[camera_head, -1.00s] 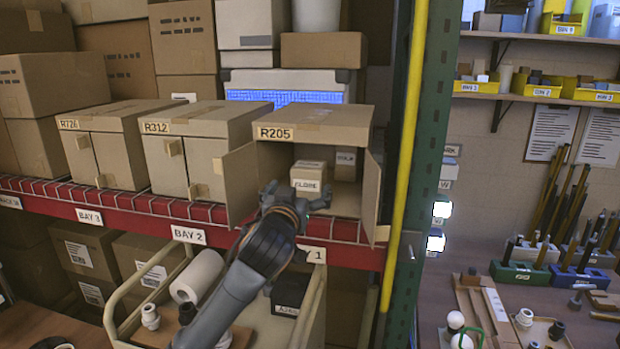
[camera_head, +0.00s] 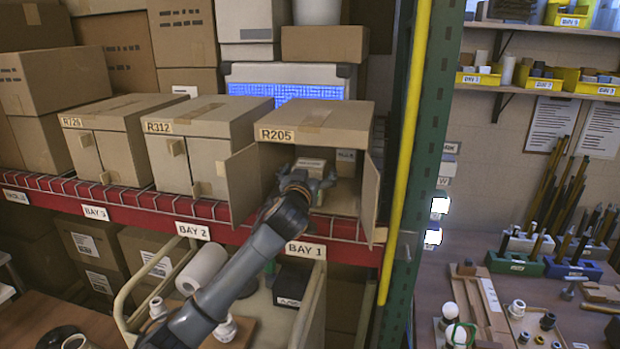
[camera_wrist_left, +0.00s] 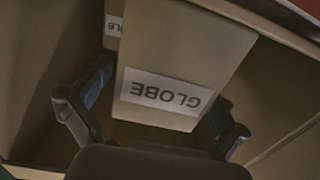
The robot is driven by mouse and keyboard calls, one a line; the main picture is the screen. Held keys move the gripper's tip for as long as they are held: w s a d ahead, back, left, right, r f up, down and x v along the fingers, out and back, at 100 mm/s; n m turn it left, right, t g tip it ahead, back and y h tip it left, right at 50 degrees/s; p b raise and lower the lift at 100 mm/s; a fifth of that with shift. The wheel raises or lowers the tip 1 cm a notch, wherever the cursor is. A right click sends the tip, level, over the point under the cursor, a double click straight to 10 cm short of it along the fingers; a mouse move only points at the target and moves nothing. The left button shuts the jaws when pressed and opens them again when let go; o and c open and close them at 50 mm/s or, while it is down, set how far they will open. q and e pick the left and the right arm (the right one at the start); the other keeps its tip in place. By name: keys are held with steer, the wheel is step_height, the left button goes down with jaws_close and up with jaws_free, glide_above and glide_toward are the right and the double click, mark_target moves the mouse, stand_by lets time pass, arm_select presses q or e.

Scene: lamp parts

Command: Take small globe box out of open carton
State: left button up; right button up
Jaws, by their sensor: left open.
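The open carton R205 (camera_head: 318,121) stands on the shelf above Bay 1, its door flaps swung out to either side. The small globe box (camera_head: 311,164) is inside it, mostly hidden by my gripper in the head view. In the left wrist view the globe box (camera_wrist_left: 172,98) shows its white GLOBE label, upside down. My left gripper (camera_head: 306,178) is at the carton's opening, in front of the box. In the wrist view its open fingers (camera_wrist_left: 150,122) stand on either side of the box's near end. Contact cannot be told. My right gripper is not in view.
A second small box (camera_head: 347,158) stands behind and right of the globe box in the carton. The carton's right flap (camera_head: 370,197) and left flap (camera_head: 243,182) flank my arm. Closed cartons R312 (camera_head: 205,127) and R726 (camera_head: 105,125) stand to the left. A cart (camera_head: 308,310) is below.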

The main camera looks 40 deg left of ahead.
arm_select(q)
steer(key=shift+s, duration=0.1)
steer(key=shift+c, duration=0.7)
steer(key=c, duration=1.1)
steer(key=shift+r, duration=0.1)
steer(key=c, duration=0.3)
steer(key=shift+r, duration=0.15)
